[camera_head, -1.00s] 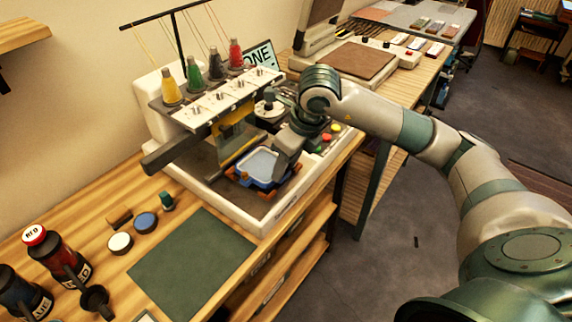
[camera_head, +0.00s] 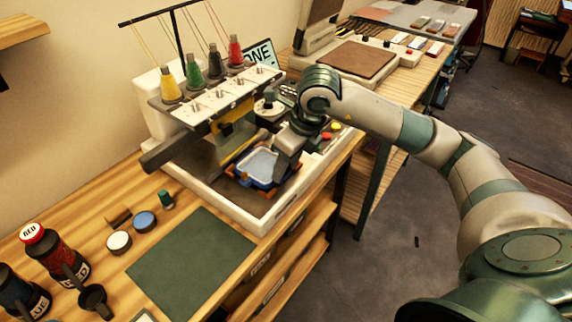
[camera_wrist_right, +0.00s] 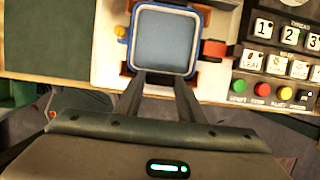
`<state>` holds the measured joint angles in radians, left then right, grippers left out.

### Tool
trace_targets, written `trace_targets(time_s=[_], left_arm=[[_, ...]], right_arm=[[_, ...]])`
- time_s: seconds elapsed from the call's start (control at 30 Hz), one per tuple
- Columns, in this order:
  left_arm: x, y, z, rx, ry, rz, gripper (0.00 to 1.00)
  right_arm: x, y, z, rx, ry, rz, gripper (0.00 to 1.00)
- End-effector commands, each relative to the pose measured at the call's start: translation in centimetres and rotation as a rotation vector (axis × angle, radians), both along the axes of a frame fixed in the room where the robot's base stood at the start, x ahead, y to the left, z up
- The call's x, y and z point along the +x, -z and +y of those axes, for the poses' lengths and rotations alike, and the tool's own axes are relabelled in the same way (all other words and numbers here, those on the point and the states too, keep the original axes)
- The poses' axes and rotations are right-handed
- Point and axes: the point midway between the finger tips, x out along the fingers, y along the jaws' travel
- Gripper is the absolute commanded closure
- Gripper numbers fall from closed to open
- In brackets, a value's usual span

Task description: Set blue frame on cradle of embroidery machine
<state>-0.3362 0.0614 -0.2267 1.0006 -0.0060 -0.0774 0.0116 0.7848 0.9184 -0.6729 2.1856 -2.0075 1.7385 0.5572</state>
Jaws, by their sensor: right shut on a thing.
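The blue frame (camera_head: 262,167) with its pale blue inner panel sits at the orange-brown cradle (camera_head: 238,191) of the embroidery machine (camera_head: 214,112). Orange cradle corners show around the frame; whether it rests fully on them I cannot tell. In the right wrist view the blue frame (camera_wrist_right: 166,42) lies flat, square to the machine bed. My right gripper (camera_head: 282,168) is shut on the frame's near edge; its fingers (camera_wrist_right: 160,80) reach that edge in the wrist view. My left gripper is not in view.
Thread cones stand on the machine's top. Coloured buttons (camera_wrist_right: 256,88) lie right of the frame. A second machine (camera_head: 350,58) stands behind.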

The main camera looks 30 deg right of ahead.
Motion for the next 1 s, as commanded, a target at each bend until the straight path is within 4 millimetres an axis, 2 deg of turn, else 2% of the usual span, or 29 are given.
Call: trace_targets(time_s=[0.77,0.8,0.87,0.9,1.0], left_arm=[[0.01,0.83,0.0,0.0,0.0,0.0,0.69],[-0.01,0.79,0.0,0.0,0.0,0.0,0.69],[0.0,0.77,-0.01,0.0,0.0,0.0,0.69],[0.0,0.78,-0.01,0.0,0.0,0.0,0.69],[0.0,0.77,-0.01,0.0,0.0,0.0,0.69]], right_arm=[[0.01,0.71,-0.01,0.0,0.0,0.0,0.84],[0.01,0.67,-0.01,0.0,0.0,0.0,0.6],[0.0,0.66,-0.01,0.0,0.0,0.0,0.45],[0.0,0.66,-0.01,0.0,0.0,0.0,0.43],[0.0,0.66,-0.01,0.0,0.0,0.0,0.43]])
